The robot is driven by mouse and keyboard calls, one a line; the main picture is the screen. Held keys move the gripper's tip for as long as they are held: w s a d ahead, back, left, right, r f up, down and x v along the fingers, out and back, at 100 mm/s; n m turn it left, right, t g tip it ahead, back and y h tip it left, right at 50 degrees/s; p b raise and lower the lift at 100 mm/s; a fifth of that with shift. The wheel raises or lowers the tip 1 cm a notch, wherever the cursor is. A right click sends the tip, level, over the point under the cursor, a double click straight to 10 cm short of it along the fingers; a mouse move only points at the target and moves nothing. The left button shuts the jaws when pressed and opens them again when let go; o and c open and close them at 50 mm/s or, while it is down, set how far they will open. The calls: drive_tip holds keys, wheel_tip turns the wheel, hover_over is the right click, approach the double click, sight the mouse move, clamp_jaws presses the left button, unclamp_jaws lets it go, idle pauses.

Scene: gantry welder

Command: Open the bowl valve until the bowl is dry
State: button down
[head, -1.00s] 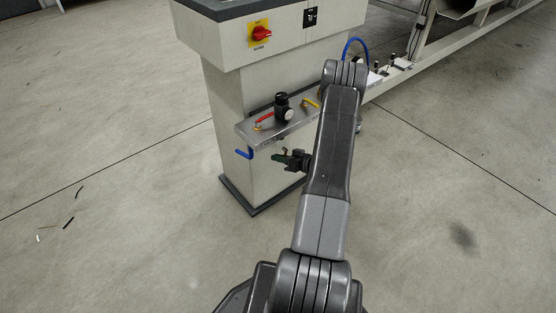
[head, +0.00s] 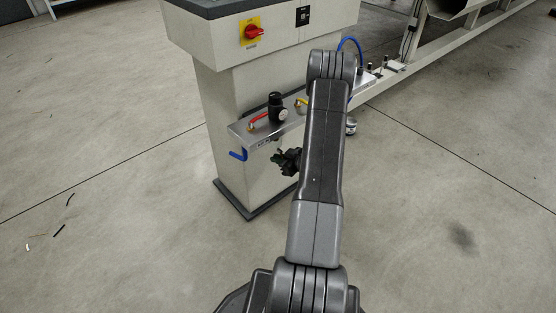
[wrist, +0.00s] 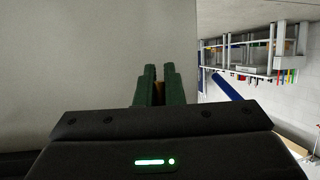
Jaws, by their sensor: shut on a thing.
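My gripper (head: 279,157) is just below the front edge of the metal shelf (head: 262,138) on the console, in the head view. A black regulator with a round gauge (head: 276,108) stands on the shelf above my gripper. A small round bowl-like part (head: 351,127) shows right of my arm, partly hidden by it. I cannot see any water level.
A red lever (head: 258,118) and a yellow lever (head: 301,102) are on the shelf. The console (head: 232,90) has a red switch (head: 254,32). A blue hose (head: 352,43) curves behind my arm. The floor in front is clear.

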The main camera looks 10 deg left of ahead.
drive_tip(key=shift+w, duration=0.1)
drive_tip(key=c, duration=1.5)
unclamp_jaws()
drive_tip(key=shift+c, duration=0.2)
drive_tip(key=shift+d+r, duration=0.1)
drive_tip(key=p+v, duration=0.3)
drive_tip(key=v, duration=1)
drive_tip(key=shift+s+d+p, duration=0.25)
drive_tip(key=shift+p, duration=0.05)
drive_tip(key=shift+a, duration=0.1)
drive_tip(key=b+x, duration=0.3)
drive_tip(key=x, duration=1)
drive_tip(key=shift+w+a, duration=0.2)
drive_tip(key=shift+a, duration=0.05)
